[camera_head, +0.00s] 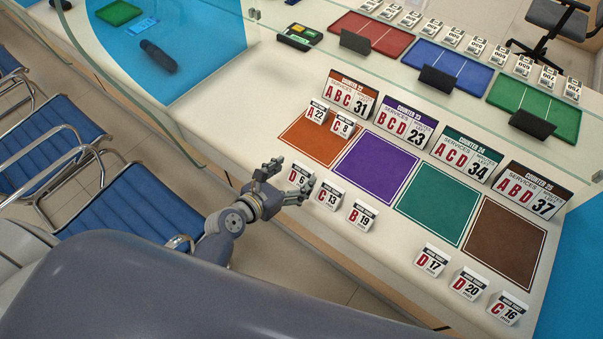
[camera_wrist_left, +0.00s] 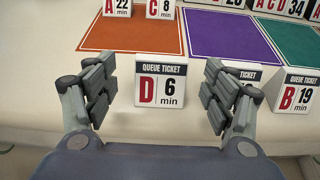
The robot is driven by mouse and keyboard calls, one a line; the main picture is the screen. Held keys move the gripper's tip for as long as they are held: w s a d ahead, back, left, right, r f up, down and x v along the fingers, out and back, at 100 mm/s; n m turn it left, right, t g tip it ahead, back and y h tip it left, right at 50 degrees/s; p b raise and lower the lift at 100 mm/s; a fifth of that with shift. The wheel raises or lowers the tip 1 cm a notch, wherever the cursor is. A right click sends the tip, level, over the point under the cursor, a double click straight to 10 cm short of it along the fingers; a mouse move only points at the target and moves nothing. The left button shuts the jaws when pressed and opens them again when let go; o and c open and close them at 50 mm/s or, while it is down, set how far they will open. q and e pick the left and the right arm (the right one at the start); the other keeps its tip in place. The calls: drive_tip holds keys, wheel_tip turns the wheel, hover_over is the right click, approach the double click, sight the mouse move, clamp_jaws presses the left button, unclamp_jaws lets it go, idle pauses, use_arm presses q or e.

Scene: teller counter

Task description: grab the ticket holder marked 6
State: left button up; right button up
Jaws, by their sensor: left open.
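The ticket holder marked D 6 (camera_head: 298,174) is a small white tent card with a dark "QUEUE TICKET" header. It stands upright on the white counter in front of the orange mat. My left gripper (camera_head: 287,184) is open at the counter's front edge, close to it. In the left wrist view the ticket holder (camera_wrist_left: 161,86) stands centred between the two spread fingers of my left gripper (camera_wrist_left: 160,95), slightly beyond them. The fingers look apart from it on both sides. My right gripper is not in view.
Ticket holders C 13 (camera_head: 329,195) and B 19 (camera_head: 361,217) stand close to its right. A 22 (camera_head: 317,112) and C 8 (camera_head: 343,126) stand on the orange mat (camera_head: 309,147). The purple mat (camera_head: 377,166) is bare. Counter signs line the back below a glass screen.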

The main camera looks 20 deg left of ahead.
sight(301, 171)
use_arm(q)
drive_tip(key=x, duration=0.4)
drive_tip(key=shift+f, duration=0.1)
drive_tip(key=c, duration=1.2)
drive_tip(key=shift+o, duration=0.2)
